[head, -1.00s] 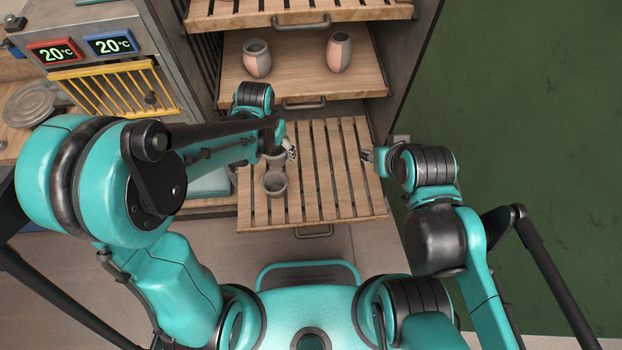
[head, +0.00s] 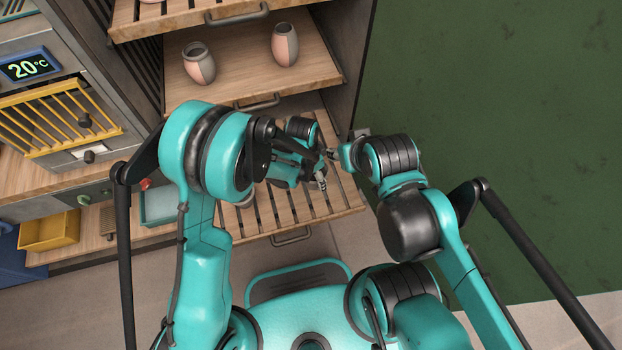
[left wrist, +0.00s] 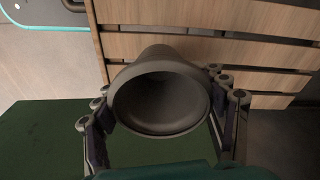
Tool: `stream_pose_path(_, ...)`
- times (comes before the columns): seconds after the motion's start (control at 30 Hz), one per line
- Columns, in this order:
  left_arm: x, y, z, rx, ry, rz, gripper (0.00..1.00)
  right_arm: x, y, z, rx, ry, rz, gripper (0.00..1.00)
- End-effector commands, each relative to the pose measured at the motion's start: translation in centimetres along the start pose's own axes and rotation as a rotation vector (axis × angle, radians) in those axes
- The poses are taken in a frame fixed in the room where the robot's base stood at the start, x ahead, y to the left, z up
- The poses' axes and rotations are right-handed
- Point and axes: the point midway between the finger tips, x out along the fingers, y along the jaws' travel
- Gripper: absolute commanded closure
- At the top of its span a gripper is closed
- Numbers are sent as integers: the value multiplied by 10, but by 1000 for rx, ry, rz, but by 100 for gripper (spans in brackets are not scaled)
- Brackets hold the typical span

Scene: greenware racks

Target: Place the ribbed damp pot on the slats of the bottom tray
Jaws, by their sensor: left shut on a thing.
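My left gripper (head: 321,172) is over the right part of the bottom tray (head: 347,205), with its arm across the tray. In the left wrist view, its fingers (left wrist: 165,108) are shut on a dark grey pot (left wrist: 150,70), whose open mouth faces the camera. The tray's slats (left wrist: 240,51) show behind the pot; I cannot tell if it touches them. Its ribs are not clear, and the arm hides it in the head view. My right gripper (head: 334,153) is near the tray's right side; its opening is too small to read.
The shelf above (head: 240,84) holds two pink-and-grey pots. A green wall (head: 480,120) is on the right. A yellow bin (head: 48,230) is at the left.

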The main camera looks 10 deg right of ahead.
Motion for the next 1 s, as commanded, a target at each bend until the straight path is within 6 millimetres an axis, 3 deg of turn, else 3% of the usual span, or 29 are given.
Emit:
stream_pose_path(0.2,15,-21,-10,-1,0,0,80,7,0,5,0,0,0,60)
stream_pose_path(0.33,25,-22,-9,0,0,0,80,12,0,8,0,0,0,60)
stream_pose_path(0.53,55,-23,-6,-1,0,0,80,24,0,17,0,0,0,60)
stream_pose_path(0.93,59,-23,-5,-1,0,0,80,27,0,19,0,0,0,60)
stream_pose_path(0.97,58,-23,-5,-1,0,0,25,26,0,19,0,0,0,60)
stream_pose_path(1.0,58,-23,-5,-1,0,0,15,26,0,18,0,0,0,60)
